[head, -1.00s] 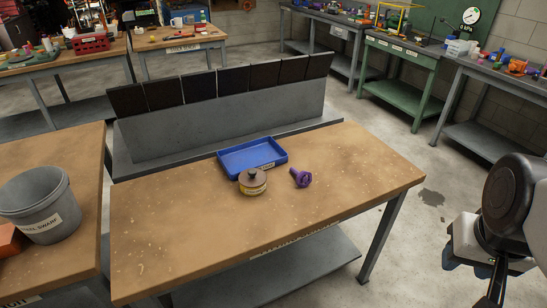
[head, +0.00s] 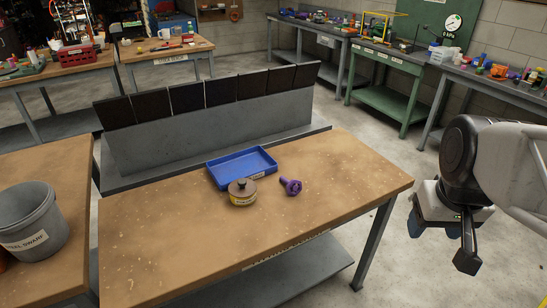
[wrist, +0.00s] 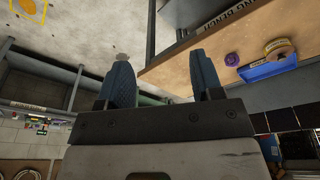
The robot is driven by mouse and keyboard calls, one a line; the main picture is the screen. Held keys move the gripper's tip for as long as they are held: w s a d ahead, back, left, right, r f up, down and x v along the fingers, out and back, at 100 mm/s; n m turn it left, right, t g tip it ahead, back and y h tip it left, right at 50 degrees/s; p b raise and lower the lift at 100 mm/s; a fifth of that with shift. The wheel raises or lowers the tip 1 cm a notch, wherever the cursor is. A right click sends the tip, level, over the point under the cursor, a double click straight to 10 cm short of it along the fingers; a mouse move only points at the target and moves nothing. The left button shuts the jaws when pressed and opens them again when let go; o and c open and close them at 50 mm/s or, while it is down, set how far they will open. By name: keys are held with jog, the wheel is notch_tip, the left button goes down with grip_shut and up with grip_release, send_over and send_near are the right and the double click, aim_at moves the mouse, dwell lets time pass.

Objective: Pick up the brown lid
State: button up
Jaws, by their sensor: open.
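The brown lid (head: 242,186), with a dark knob on top, sits on a round labelled tin (head: 242,199) on the near workbench. The tin stands just in front of a blue tray (head: 242,166), with a purple part (head: 291,187) to its right. The lid (wrist: 281,45) also shows in the wrist view at the upper right, small and far off. My gripper (head: 442,243) is open and empty, off the bench's right end and well away from the lid. Its spread blue fingers (wrist: 160,57) show in the wrist view.
A grey bucket (head: 35,235) stands on another bench at the left. The workbench's front and right are clear. Other benches stand farther back.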

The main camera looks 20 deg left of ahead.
jog(key=w+a+n, duration=0.5)
jog(key=w+a, duration=0.5)
jog(key=w, duration=0.2)
jog(key=n+g, duration=0.2)
jog(key=n, duration=1)
send_over(243, 181)
jog(key=f, duration=1.5)
jog(key=shift+d+f, duration=0.2)
jog(key=shift+f, duration=0.15)
jog(key=shift+a+f, duration=0.15)
jog(key=shift+a, duration=0.1)
jog(key=shift+f, duration=1.3)
